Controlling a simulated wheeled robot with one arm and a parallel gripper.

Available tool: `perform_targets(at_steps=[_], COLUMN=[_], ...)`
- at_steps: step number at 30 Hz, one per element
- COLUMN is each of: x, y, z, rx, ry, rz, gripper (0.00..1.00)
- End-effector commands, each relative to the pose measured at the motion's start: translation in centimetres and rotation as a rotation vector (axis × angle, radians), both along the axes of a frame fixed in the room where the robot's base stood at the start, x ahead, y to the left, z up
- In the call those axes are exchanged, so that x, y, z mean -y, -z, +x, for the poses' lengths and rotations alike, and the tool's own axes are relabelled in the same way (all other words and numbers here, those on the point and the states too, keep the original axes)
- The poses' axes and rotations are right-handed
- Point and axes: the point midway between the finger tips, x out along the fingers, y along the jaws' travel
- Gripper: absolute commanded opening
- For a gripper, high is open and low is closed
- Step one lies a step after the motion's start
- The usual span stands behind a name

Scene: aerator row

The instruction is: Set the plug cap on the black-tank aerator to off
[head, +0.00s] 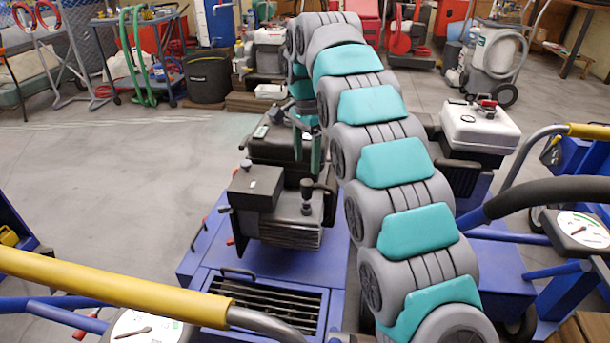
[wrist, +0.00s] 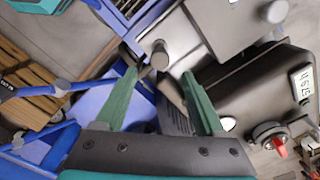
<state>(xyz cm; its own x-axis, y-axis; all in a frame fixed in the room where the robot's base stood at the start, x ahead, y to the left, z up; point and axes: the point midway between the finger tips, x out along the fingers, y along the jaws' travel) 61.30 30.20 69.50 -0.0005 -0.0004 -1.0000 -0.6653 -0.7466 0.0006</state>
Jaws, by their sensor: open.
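The black-tank aerator (head: 298,237) stands in the middle of the head view, on a blue frame. Its black tank (head: 270,150) is at the back and shows in the wrist view (wrist: 245,100) at right. A dark knob-topped part (head: 306,186), which looks like the plug cap, stands upright on the engine; a similar round-topped part (wrist: 160,54) shows in the wrist view. My gripper (wrist: 162,74) is open, its green fingers either side of a dark part just below that round top. I cannot tell whether they touch it. In the head view my gripper (head: 308,160) is partly hidden by my arm.
A red-handled knob (wrist: 272,137) sits on the black tank. A black box (head: 255,187) is beside the upright part. A white-tank aerator (head: 480,125) stands at right. A yellow-gripped handlebar (head: 110,285) crosses the front left. Grey floor is open at left.

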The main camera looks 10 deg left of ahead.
Motion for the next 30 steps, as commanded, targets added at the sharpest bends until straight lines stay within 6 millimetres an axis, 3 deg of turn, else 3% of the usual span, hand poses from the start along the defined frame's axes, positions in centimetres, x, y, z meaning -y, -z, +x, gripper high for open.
perform_targets(at_steps=[15, 28, 30], x=[0.0, 0.0, 0.0], y=[5.7, 6.4, 6.4], z=[-0.1, 0.0, 0.0], rx=[-0.001, 0.000, 0.000], ry=[0.000, -0.001, -0.001], rz=[0.000, 0.000, 0.000], gripper=[0.71, 0.71, 0.65])
